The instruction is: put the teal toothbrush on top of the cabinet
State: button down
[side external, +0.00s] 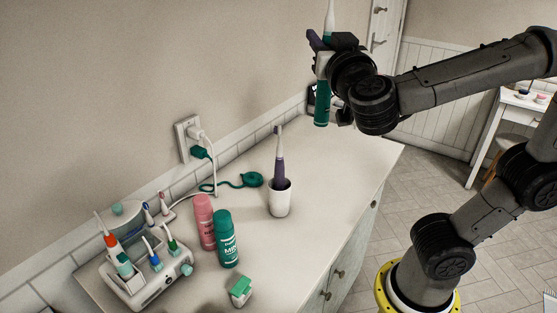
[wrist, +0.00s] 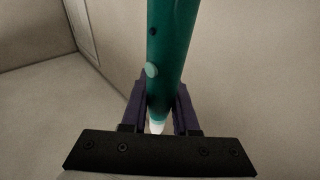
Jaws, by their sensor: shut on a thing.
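My gripper (side external: 317,42) is shut on the teal toothbrush (side external: 321,104), held upright high above the far end of the cabinet. Its white neck points up and its teal handle hangs below. In the wrist view, the teal handle (wrist: 173,45) runs between the two purple fingers of my gripper (wrist: 160,108). The brush head is cut off at the top of the side view. The white cabinet (side external: 335,180) stands along the wall, with a clear gap between its top and the handle's lower end.
On the cabinet top, a white cup (side external: 280,199) holds a purple toothbrush (side external: 279,160). Pink (side external: 205,222) and teal (side external: 227,240) cans, a small green-and-white box (side external: 240,290) and a toothbrush stand (side external: 150,273) are near the front left. A teal cord (side external: 250,180) lies behind. The far right top is clear.

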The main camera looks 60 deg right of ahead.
notch_tip(320, 180, down, 30)
jog(key=shift+w+r, duration=0.2)
jog(key=shift+r, duration=0.05)
jog(key=shift+f, duration=0.1)
jog(key=c, duration=0.7)
grip_release()
jog(key=shift+v, duration=3.75)
